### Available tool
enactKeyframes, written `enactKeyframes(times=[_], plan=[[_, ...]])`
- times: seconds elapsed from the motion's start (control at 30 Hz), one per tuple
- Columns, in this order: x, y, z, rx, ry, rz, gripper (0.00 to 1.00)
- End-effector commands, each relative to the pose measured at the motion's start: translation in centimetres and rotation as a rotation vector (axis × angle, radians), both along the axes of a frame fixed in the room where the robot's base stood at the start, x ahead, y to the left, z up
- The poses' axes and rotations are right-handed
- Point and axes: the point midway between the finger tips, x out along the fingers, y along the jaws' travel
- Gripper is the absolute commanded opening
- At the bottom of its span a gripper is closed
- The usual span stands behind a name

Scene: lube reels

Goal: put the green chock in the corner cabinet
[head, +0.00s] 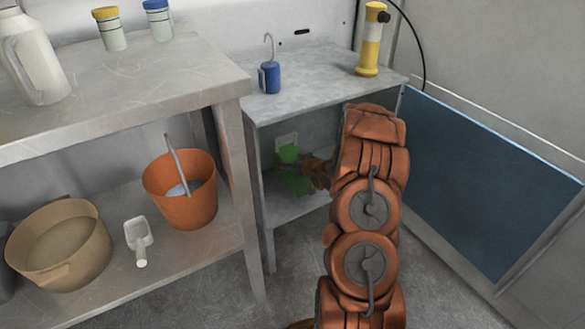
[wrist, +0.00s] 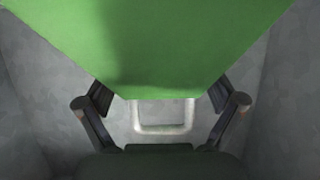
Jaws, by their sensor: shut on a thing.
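The green chock (head: 296,183) is inside the open front of the grey corner cabinet (head: 330,88), above its inner shelf. In the wrist view the chock (wrist: 160,45) fills the upper middle, close to the camera. My gripper (head: 314,174) reaches into the cabinet and is shut on the chock. In the wrist view its fingers (wrist: 160,103) show on both sides of the chock. My arm hides the right part of the cabinet opening. I cannot tell whether the chock touches the shelf.
A blue weight with a hook (head: 269,76) and a yellow-white cylinder (head: 372,42) stand on the cabinet top. A blue panel (head: 480,180) stands to the right. At left, a metal bench (head: 130,98) holds an orange bucket (head: 183,200), a tan tub (head: 60,245) and a scoop (head: 139,238).

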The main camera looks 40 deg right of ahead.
Motion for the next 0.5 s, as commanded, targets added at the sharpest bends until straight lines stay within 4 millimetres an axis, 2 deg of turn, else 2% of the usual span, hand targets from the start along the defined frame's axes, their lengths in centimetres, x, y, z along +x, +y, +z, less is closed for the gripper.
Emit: enactKeyframes(times=[0.1,0.33,0.5], plan=[[0.5,-0.3,-0.1,-0.001,-0.004,-0.001,0.24],[0.4,-0.2,-3.2,0.000,-0.002,0.000,0.24],[0.4,-0.2,-3.4,0.000,-0.003,0.000,0.24]])
